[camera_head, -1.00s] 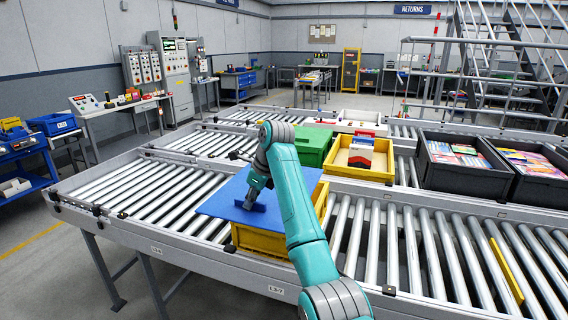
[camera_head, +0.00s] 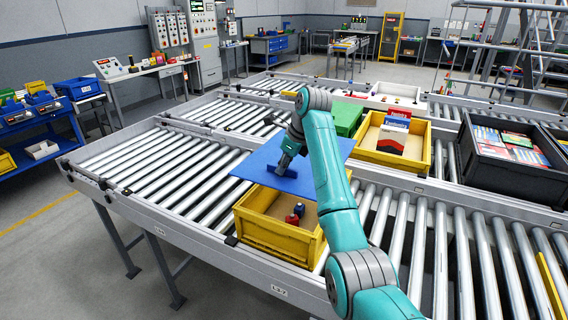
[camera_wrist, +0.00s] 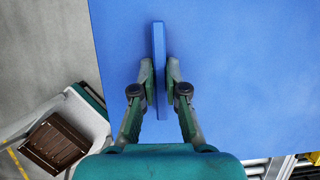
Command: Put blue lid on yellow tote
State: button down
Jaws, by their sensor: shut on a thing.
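The blue lid (camera_head: 255,168) is a flat panel with a raised grip bar (camera_wrist: 158,42). My gripper (camera_head: 287,163) is shut on that bar, one finger on each side, as the wrist view (camera_wrist: 160,82) shows. The yellow tote (camera_head: 268,238) sits on the roller conveyor below. The lid is held above its back part, and the front of the tote is open. Red and dark blue small items (camera_head: 294,215) lie inside it. The lid and my arm hide the tote's back and right side.
A green tote (camera_head: 346,117) and another yellow tote (camera_head: 366,152) with boxes stand behind, near the lid's far edge. A black crate (camera_head: 482,172) of packets is to the right. Bare rollers (camera_head: 150,160) lie to the left.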

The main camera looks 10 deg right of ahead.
aim_at(286, 175)
jog(key=shift+f, duration=2.45)
